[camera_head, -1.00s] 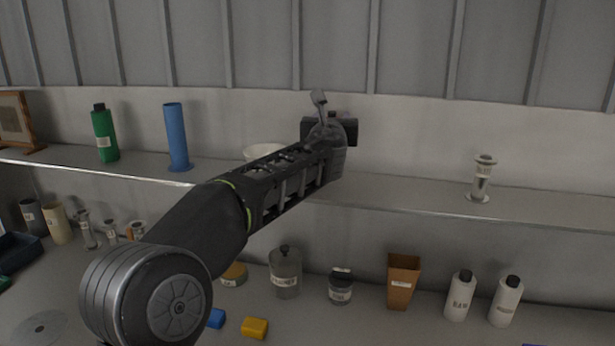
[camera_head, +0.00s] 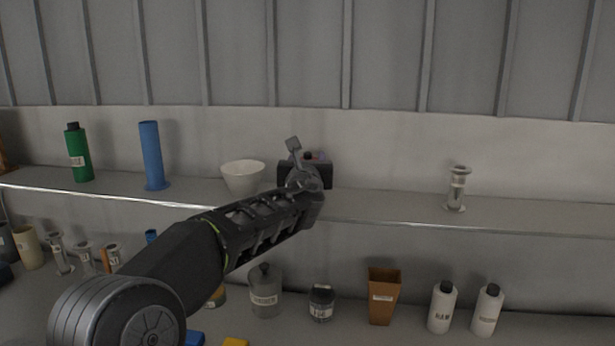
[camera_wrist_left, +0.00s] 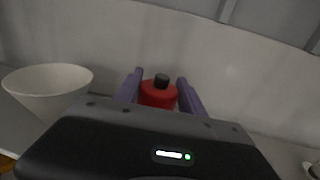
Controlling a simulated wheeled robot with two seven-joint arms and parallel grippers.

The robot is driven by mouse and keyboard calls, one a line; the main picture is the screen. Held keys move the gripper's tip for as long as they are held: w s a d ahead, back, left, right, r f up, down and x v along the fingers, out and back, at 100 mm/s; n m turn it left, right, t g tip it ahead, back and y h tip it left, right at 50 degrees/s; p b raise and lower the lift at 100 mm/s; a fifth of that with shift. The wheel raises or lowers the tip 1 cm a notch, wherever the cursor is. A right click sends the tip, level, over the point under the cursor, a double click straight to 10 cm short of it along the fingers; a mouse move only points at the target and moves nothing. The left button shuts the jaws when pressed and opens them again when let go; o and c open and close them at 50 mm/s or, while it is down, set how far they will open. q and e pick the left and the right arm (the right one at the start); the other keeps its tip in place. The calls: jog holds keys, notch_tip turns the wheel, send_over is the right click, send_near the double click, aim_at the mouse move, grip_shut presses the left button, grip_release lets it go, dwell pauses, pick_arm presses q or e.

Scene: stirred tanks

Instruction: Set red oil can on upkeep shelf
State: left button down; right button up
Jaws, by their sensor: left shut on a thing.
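The red oil can (camera_wrist_left: 158,94), with a black cap, stands upright between the two purple fingers of my left gripper (camera_wrist_left: 160,88) in the left wrist view. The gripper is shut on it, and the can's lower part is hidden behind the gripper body. In the head view my left gripper (camera_head: 305,172) is at the upper shelf (camera_head: 390,209), right of the white bowl; the can is almost wholly hidden behind it. I cannot tell whether the can touches the shelf. My right gripper is not in view.
A white bowl (camera_head: 243,177) stands close left of the gripper; farther left are a blue cylinder (camera_head: 152,158) and a green bottle (camera_head: 77,154). A glass piece (camera_head: 457,188) stands far right, with free shelf between. Several containers, including a brown pot (camera_head: 382,298), stand below.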

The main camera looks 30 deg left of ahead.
pick_arm(q)
jog(key=shift+f+b, duration=0.45)
jog(key=shift+f, duration=1.45)
jog(key=shift+f, duration=0.1)
jog(key=c, duration=0.7)
grip_release()
jog(key=shift+r, duration=0.2)
jog(key=shift+s+d+f, duration=0.15)
jog(key=shift+s, duration=0.15)
jog(key=b+v, duration=0.2)
jog(key=v, duration=0.9)
jog(key=shift+s+b, duration=0.2)
jog(key=shift+b, duration=0.1)
